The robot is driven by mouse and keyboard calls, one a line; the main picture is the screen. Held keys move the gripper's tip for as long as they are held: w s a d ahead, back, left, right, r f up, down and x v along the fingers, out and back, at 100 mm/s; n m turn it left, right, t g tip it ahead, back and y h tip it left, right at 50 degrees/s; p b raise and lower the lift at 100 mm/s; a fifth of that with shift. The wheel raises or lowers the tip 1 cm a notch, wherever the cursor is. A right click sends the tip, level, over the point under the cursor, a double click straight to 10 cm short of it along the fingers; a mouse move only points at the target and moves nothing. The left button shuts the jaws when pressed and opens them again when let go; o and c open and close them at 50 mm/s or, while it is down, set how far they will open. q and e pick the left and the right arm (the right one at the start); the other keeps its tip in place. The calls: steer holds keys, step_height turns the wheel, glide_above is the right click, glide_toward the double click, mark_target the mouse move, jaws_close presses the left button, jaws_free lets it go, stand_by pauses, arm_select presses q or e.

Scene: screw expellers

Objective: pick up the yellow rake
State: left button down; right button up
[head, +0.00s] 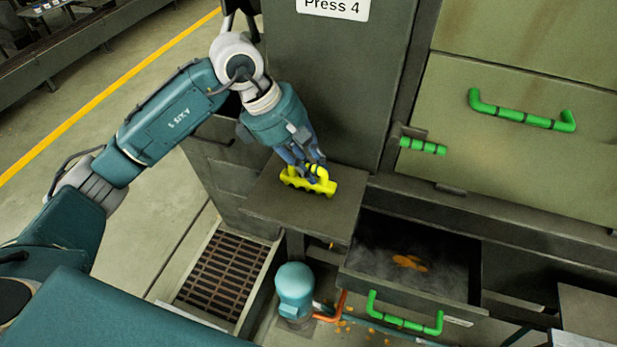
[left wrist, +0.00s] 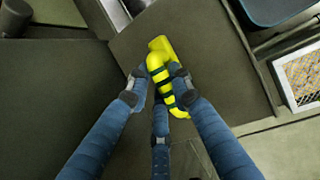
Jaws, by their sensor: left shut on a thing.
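The yellow rake (head: 318,185) is a small yellow piece with a row of blunt teeth and a handle with dark bands. It is at the small dark shelf (head: 275,205) in front of the press; I cannot tell whether it touches the shelf. My left gripper (head: 308,172) reaches down from above and is shut on the rake's handle. In the left wrist view the blue fingers close around the banded yellow handle (left wrist: 158,62), hiding part of it. My right gripper is not in view.
An open drawer (head: 470,270) with orange bits inside stands below right of the shelf, with a green handle (head: 405,318) on its front. Another green handle (head: 522,115) is on the upper panel. A floor grate (head: 218,278) and a teal domed unit (head: 294,288) are below the shelf.

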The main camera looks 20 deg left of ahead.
arm_select(q)
steer(key=shift+r, duration=0.15)
steer(key=shift+r, duration=0.3)
step_height(320, 180, up, 19)
steer(key=b, duration=0.3)
steer(key=c, duration=2.4)
jaws_free()
steer(key=shift+r, duration=0.1)
steer(key=shift+c, duration=0.2)
jaws_close()
